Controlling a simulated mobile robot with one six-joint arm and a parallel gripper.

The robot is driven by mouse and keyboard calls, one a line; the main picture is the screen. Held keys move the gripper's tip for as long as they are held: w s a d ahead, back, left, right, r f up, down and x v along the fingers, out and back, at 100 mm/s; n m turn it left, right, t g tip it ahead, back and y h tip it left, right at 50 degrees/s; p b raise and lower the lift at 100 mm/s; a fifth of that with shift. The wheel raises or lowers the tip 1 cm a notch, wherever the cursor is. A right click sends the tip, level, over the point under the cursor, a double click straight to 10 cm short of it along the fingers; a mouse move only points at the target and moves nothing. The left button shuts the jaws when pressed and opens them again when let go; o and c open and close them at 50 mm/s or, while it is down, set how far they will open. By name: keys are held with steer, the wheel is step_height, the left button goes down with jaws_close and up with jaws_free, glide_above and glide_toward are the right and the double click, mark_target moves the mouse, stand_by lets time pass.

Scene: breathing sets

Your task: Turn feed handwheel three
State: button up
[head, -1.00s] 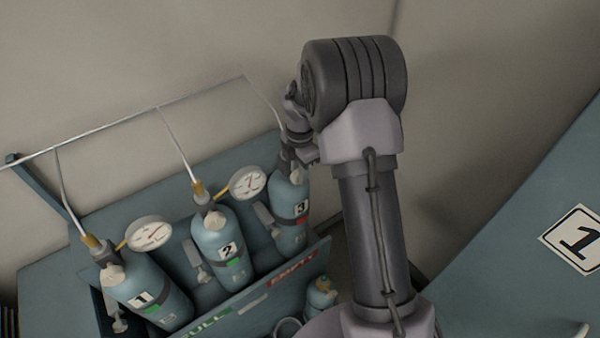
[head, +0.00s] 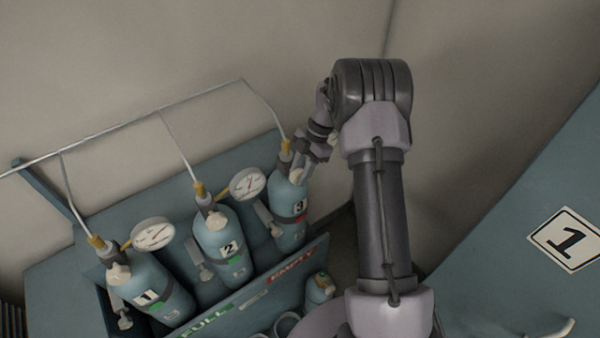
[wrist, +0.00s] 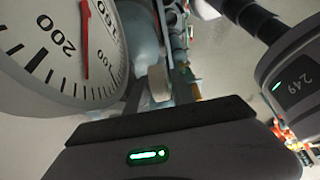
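Cylinder three (head: 291,212), blue with a "3" label and a red tag, stands at the right end of the rack. Its pale feed handwheel (head: 297,175) is at the cylinder's top, partly covered by my gripper (head: 304,168), which comes in from the upper right. In the wrist view my gripper's dark fingers (wrist: 160,92) are apart, with a pale block (wrist: 158,84), probably the handwheel, between them. Contact between fingers and wheel cannot be made out. A gauge (wrist: 62,50) with a red needle fills the wrist view's upper left.
Cylinder one (head: 150,288) and cylinder two (head: 224,246) stand to the left, with gauges (head: 153,234) (head: 248,184) beside their tops. Thin pipes (head: 178,140) run down from above. A smaller bottle (head: 320,289) stands in front of the rack. A blue surface (head: 520,230) lies to the right.

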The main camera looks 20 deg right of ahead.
steer(key=shift+r, duration=0.1)
steer(key=v, duration=1.7)
steer(key=shift+r+p, duration=0.15)
steer(key=shift+p, duration=0.15)
steer(key=shift+o, duration=0.2)
